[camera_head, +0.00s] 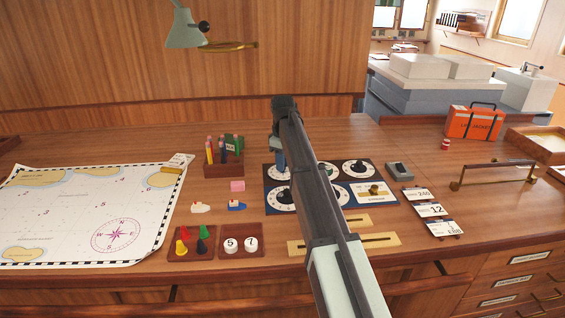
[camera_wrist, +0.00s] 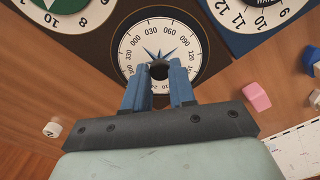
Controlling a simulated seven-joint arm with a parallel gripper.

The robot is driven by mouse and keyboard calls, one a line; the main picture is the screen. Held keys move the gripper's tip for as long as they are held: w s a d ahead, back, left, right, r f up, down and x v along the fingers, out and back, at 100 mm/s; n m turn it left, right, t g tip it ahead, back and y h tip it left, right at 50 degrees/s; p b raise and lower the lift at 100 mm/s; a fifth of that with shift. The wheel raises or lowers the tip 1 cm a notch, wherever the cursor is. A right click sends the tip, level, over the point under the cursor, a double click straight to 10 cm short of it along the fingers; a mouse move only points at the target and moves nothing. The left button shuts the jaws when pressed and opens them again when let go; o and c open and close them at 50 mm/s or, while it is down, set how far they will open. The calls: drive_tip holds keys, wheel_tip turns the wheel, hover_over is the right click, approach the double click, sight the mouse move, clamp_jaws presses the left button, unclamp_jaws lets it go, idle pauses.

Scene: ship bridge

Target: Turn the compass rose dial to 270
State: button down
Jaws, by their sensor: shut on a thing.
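The compass rose dial (camera_wrist: 137,64) shows in the wrist view as a white disc with degree numbers, a blue star and a dark knob at its centre. My gripper (camera_wrist: 160,73) is shut on this knob, with one blue fingertip on each side. The 000 lies at the upper left of the disc, the 030 to its right, and the fingers cover part of the lower side. I cannot make out which value the knob points to. In the head view my gripper (camera_head: 281,158) is over the back left of the dial panel, and my arm hides much of the panel.
Other dials (camera_head: 357,170) sit close by on the same panel. A pencil holder (camera_head: 223,166) stands left of my gripper, with a pink block (camera_head: 237,186) in front. Toy boats (camera_head: 236,206), a chart (camera_head: 90,210) and a grey box (camera_head: 399,172) lie around the panel.

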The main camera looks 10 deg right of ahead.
idle(0.3)
drive_tip(key=c, duration=0.9)
unclamp_jaws()
drive_tip(key=shift+r, duration=0.1)
wheel_tip(320, 180, up, 14)
drive_tip(key=shift+f, duration=0.15)
